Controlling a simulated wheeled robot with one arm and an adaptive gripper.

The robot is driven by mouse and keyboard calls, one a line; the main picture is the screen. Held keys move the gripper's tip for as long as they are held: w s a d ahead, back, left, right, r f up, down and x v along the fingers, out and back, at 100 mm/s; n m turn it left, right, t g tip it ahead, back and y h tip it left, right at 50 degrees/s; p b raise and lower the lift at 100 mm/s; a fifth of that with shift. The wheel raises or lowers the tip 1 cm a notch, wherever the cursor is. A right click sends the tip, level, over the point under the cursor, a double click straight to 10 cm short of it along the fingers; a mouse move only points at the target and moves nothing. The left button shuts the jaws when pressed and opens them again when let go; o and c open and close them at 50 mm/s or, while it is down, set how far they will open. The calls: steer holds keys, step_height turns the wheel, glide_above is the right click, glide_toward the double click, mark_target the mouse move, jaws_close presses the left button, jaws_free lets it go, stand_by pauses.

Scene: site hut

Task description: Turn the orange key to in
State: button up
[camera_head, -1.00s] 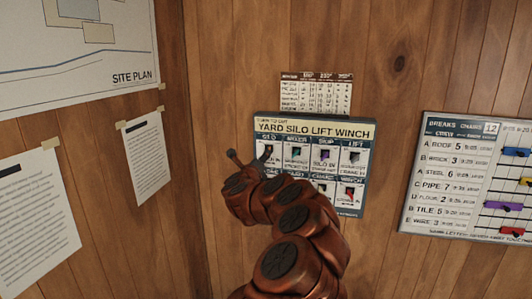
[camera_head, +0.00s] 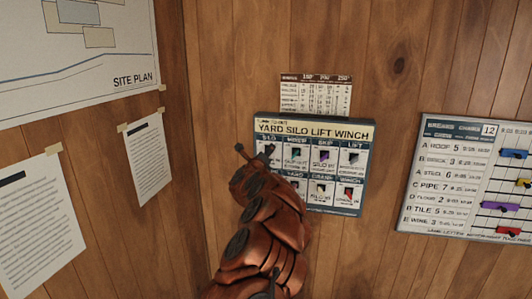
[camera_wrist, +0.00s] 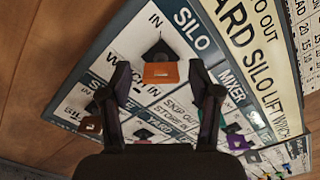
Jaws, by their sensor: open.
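The orange key (camera_wrist: 160,73) hangs at a dark keyhole on the SILO square of the key board (camera_head: 262,119), titled YARD SILO LIFT WINCH. The word IN is printed beside the keyhole in the wrist view. My gripper (camera_wrist: 159,70) is open, with one finger on each side of the orange key. A gap shows between the key and each finger, and I cannot tell how deep the fingers reach. In the head view my gripper (camera_head: 254,149) is at the board's upper left and hides the orange key.
Several other coloured keys hang nearby, including a brown key (camera_wrist: 91,125) and a purple key (camera_wrist: 238,142). A printed table (camera_head: 316,93) is above the board. A breaks chart (camera_head: 460,180) hangs to the right, with bare wood wall between. Paper sheets cover the left wall.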

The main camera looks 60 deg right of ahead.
steer(key=shift+d, duration=0.15)
steer(key=shift+w, duration=0.1)
steer(key=c, duration=1.1)
